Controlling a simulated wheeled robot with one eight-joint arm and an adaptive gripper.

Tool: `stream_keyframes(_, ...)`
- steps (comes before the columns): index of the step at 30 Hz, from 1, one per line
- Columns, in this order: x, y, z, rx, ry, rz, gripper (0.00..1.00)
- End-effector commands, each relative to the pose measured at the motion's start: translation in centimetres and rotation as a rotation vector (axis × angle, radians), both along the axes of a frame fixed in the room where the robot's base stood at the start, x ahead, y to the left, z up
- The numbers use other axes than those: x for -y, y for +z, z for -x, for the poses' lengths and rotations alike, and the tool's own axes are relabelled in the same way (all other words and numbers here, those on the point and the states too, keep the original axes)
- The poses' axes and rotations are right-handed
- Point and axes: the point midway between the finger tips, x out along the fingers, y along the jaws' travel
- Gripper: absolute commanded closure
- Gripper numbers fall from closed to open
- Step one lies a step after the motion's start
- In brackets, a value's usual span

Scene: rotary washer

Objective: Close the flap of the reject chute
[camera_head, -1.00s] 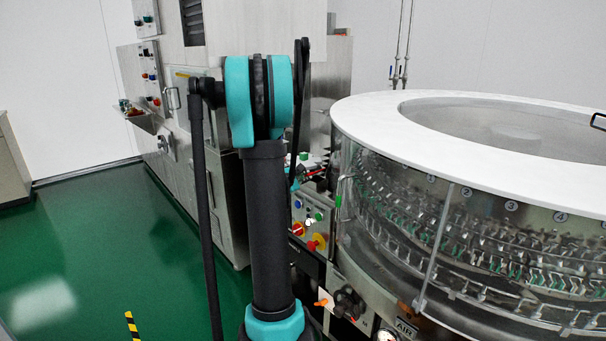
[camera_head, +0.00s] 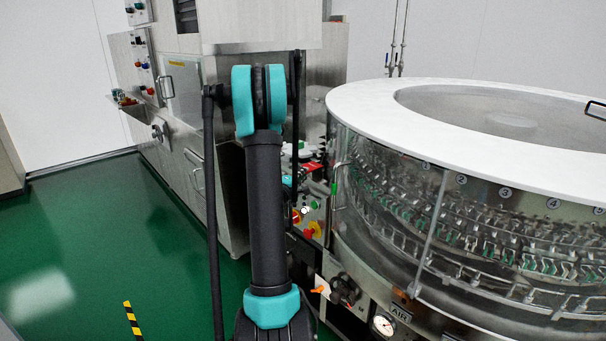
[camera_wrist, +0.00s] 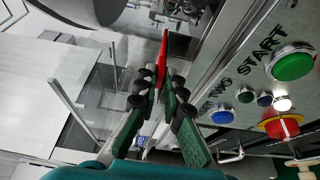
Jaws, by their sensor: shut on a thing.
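In the wrist view, the two green-padded fingers of my gripper (camera_wrist: 158,78) are closed together on a thin red piece (camera_wrist: 163,52), which sticks out beyond the fingertips. I cannot tell whether this is the reject chute's flap itself or a tab on it. In the head view, a red piece (camera_head: 313,167) shows just right of my arm, beside the washer's left side. My arm hides most of that area, including the fingertips. The chute opening and the flap's angle cannot be made out.
A control panel with a green START button (camera_wrist: 293,63) and a red-and-yellow switch (camera_wrist: 282,126) lies right of my fingers. The round washer (camera_head: 470,120) with its white rim stands at the right. A steel cabinet (camera_head: 225,150) is behind my arm.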

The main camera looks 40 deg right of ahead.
Motion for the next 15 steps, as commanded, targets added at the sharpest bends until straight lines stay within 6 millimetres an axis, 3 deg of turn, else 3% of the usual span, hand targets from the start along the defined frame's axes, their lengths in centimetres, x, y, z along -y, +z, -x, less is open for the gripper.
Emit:
stream_keyframes(14, 0.0, -0.14, -0.01, 0.017, 0.0, -0.003, 1.0)
stream_keyframes(15, 0.0, -0.14, -0.01, 0.017, 0.0, -0.003, 0.91)
